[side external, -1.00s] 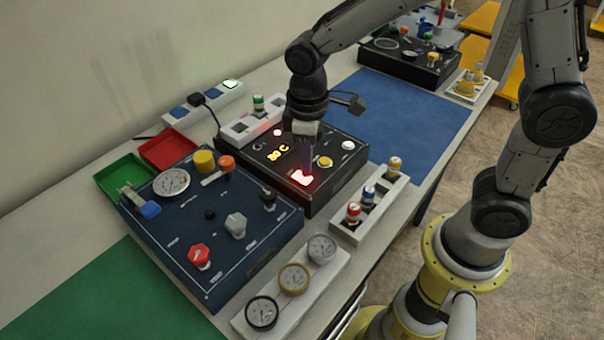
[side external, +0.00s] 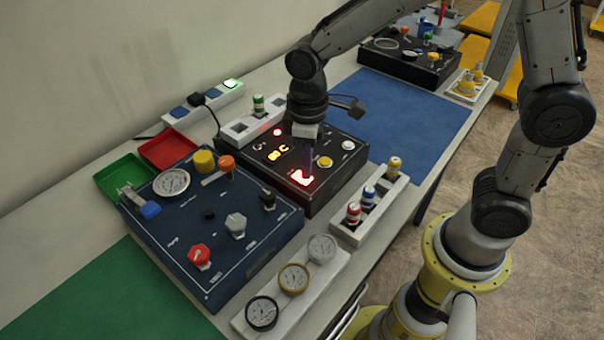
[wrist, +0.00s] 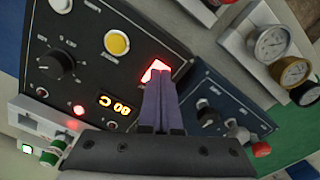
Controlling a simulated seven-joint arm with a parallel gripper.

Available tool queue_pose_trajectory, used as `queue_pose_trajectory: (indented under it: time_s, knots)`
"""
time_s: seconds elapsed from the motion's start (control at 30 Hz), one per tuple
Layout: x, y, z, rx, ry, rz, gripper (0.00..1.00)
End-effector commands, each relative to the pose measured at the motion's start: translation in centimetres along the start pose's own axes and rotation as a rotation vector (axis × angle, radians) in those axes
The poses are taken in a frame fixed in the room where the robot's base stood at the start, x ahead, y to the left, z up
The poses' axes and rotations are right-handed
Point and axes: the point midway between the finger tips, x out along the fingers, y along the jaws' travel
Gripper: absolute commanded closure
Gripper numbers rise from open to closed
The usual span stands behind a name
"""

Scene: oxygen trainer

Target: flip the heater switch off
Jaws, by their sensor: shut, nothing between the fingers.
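The heater switch (side external: 301,178) is a glowing red rocker on the front edge of the black heater panel (side external: 334,186). It also shows in the wrist view (wrist: 156,69), just past my fingertips. My gripper (side external: 304,172) is shut and empty, pointing down at the switch. In the wrist view the closed fingers (wrist: 158,84) reach the lit rocker and cover part of it. I cannot tell whether they touch it. The panel's orange display (side external: 278,153) is lit, and a red lamp (wrist: 78,110) glows beside it.
A yellow button (side external: 325,162) and a white button (side external: 348,145) sit close to the switch. The blue gauge panel (side external: 200,275) stands to the left. A white rack (side external: 342,233) with several small cylinders stands in front. The blue mat (side external: 410,110) is mostly clear.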

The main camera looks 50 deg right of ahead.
Motion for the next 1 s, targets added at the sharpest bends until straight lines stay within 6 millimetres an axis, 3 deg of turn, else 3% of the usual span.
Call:
queue_pose_trajectory:
  time_s: [1.0]
  knots:
    - [1.1, 0.0, 0.0, 0.000, 0.000, 0.000, 1.00]
